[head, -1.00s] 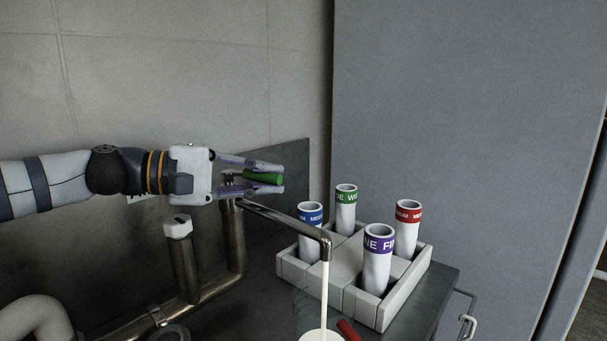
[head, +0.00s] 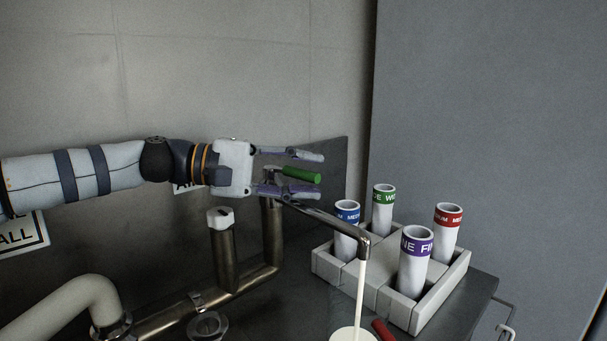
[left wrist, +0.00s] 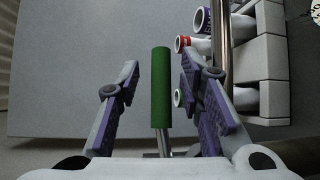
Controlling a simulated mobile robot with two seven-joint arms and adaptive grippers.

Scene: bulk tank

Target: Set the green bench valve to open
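The green bench valve handle (head: 301,174) is a green bar on a pipe above the dark bench, pointing right in the head view. A white stream runs from the metal spout (head: 364,247) beside it. My left gripper (head: 309,173) is open, with one finger above and one below the green handle, both apart from it. In the left wrist view the green handle (left wrist: 161,88) stands upright in the picture between the two spread fingers, with gaps on both sides. My right gripper is not in view.
A pale rack (head: 393,308) with several labelled white tubes stands right of the spout. A red bar (head: 383,330) lies near the white container (head: 354,334) under the stream. A white-capped pipe (head: 222,218) stands left of the valve. A grey panel (head: 490,130) closes the back right.

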